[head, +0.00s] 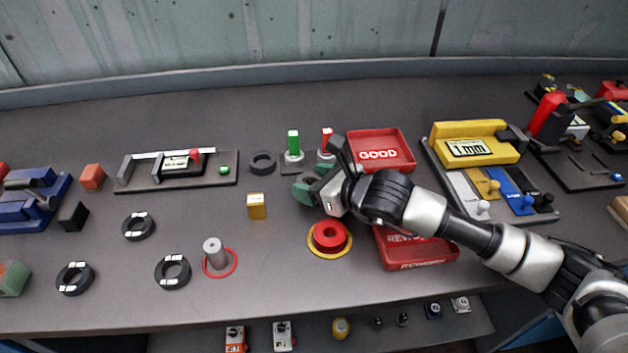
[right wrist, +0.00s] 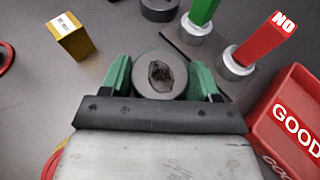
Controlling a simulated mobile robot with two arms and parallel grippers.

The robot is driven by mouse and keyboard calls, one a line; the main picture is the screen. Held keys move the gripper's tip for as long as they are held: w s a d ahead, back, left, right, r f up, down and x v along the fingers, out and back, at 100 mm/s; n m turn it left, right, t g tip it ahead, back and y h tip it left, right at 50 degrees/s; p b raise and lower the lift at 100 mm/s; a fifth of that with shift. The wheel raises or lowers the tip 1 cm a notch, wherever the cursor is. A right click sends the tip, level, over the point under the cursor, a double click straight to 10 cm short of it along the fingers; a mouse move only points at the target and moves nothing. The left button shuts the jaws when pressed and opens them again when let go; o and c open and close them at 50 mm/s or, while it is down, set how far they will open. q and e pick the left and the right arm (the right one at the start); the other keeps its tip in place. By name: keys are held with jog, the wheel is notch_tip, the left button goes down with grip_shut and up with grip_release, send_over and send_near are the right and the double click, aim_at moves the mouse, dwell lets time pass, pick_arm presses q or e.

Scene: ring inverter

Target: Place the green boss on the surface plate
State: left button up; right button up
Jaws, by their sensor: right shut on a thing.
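My right gripper (head: 308,190) has green fingers and is shut on a grey round piece with a dark, rough-edged hollow in its top. The right wrist view shows this grey round piece (right wrist: 160,75) between the two fingers; in the head view the hand mostly hides it. The hand is over the table, left of the red GOOD tray (head: 378,165). I cannot tell whether the held piece is the green boss, as no green shows on it apart from the fingers. I cannot clearly pick out the surface plate. My left gripper is not in view.
A green-handled gauge (head: 293,147) and a red NO gauge (right wrist: 258,45) stand close behind the hand. A red REWORK tray (head: 418,255) lies under the arm.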

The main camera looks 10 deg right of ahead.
jog(key=shift+r, duration=0.1)
jog(key=o, duration=1.3)
